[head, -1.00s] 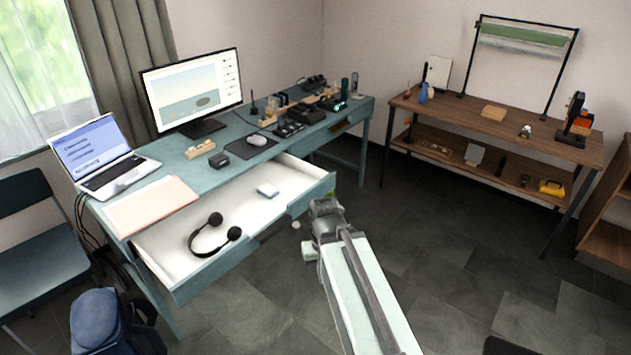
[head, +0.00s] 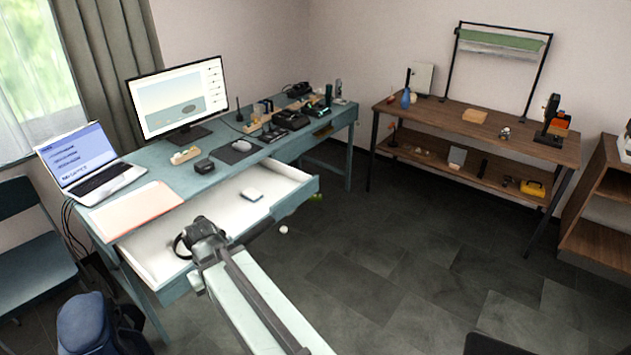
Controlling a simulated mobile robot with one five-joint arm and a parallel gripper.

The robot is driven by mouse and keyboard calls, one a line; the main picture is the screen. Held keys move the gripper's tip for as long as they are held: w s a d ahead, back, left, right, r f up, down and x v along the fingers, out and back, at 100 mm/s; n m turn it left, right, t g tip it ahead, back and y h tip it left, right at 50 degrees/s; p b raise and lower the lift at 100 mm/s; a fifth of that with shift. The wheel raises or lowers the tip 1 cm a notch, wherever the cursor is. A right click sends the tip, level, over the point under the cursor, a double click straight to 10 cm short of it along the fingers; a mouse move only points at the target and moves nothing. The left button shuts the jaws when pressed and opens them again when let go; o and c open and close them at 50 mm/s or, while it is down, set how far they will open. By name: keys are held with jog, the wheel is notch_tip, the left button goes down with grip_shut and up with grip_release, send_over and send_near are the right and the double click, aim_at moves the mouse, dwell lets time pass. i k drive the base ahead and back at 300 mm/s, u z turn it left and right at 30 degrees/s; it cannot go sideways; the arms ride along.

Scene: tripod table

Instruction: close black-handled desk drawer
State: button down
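The teal desk (head: 150,204) has a wide drawer (head: 298,197) pulled well out, its white inside showing. A black headphone (head: 181,245), mostly hidden by my arm's end, and a small pale box (head: 252,194) lie in the drawer. My gripper (head: 203,240) overlaps the left-middle part of the drawer front in the picture. I cannot tell whether it touches the drawer, and its fingers are not clear.
A laptop (head: 95,178), monitor (head: 178,98) and small items stand on the desk. A blue chair (head: 35,265) and blue bag (head: 88,325) are at lower left. A brown shelf table (head: 440,115) stands at back right. A small white ball (head: 283,229) lies on the otherwise open dark floor.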

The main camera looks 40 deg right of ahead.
aim_at(149, 250)
jog(key=i, duration=1.45)
jog(key=z, duration=0.05)
